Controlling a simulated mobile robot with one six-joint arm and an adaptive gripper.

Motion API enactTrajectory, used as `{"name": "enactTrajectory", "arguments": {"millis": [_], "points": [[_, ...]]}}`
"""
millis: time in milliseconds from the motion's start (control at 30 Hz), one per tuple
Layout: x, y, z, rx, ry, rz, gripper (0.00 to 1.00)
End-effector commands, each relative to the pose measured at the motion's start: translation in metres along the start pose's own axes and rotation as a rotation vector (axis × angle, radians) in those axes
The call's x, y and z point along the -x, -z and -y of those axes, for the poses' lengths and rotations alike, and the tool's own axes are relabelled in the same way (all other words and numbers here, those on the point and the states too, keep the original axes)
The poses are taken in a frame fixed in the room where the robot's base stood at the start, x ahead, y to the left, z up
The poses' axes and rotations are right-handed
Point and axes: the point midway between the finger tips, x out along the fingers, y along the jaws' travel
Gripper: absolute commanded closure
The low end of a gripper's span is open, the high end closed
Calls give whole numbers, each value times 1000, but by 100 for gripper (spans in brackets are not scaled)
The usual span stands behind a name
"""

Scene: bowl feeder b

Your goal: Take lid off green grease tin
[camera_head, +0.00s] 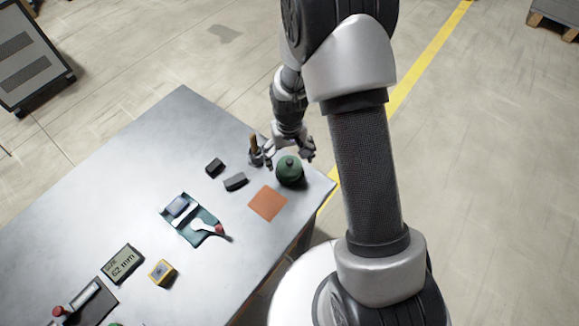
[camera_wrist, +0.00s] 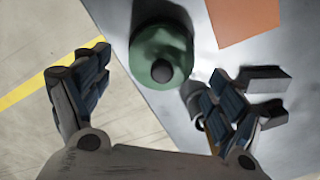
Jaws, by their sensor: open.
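The green grease tin (camera_head: 289,172) stands upright on the table near its right corner, with its lid on. The lid has a round knob on top. In the wrist view the green lid (camera_wrist: 160,55) shows from above, its dark knob (camera_wrist: 162,71) at the near side. My gripper (camera_head: 290,155) is open and empty, just behind the tin in the head view. In the wrist view its two fingers (camera_wrist: 160,75) are spread to the left and right of the lid, and I see no contact with it.
An orange mat (camera_head: 267,204) lies bare in front of the tin. A dark holder with a brown handle (camera_head: 255,152) stands close left of my gripper. Two dark blocks (camera_head: 235,181) lie farther left. A teal tray (camera_head: 202,235) and a gauge display (camera_head: 123,263) sit on the metal table (camera_head: 110,190).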

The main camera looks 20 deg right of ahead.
Motion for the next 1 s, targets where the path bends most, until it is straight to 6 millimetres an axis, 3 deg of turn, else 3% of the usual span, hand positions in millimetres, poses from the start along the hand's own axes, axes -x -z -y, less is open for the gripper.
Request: {"name": "enactTrajectory", "arguments": {"millis": [100, 333, 1000], "points": [[-15, 1, 0, 0, 0, -1, 13], [-14, 1, 0, 1, 0, -2, 15], [-14, 1, 0, 1, 0, -2, 58]]}}
